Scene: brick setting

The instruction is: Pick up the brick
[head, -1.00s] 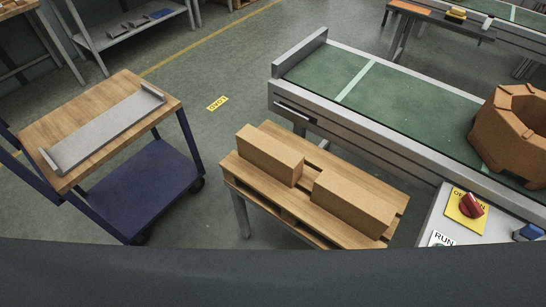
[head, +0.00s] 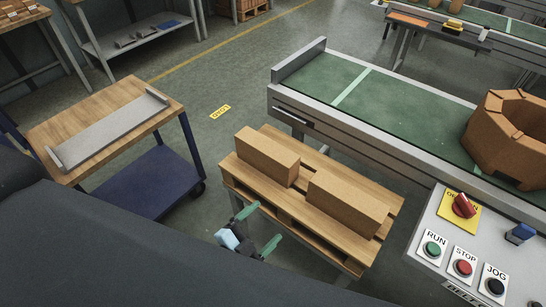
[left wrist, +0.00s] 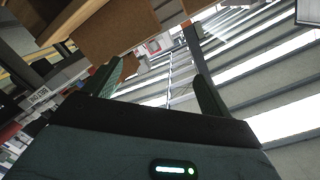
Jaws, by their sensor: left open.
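Two tan bricks lie on a wooden pallet (head: 287,212). The far-left brick (head: 266,158) and the near-right brick (head: 347,204) are separated by a small gap. My left gripper (head: 257,229) is open and empty at the pallet's near left edge, apart from both bricks. In the left wrist view my open fingers (left wrist: 158,85) have nothing between them. A brown block-like shape (left wrist: 112,32) shows beyond them at the upper left; I cannot tell which brick it is. My right gripper is not in view.
A conveyor (head: 390,103) with a green belt runs behind the pallet, carrying a brown ring-shaped stack (head: 490,140). A control panel (head: 440,218) with buttons stands at right. A cart (head: 60,122) holding a grey tray (head: 110,130) stands at left. Floor between cart and pallet is clear.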

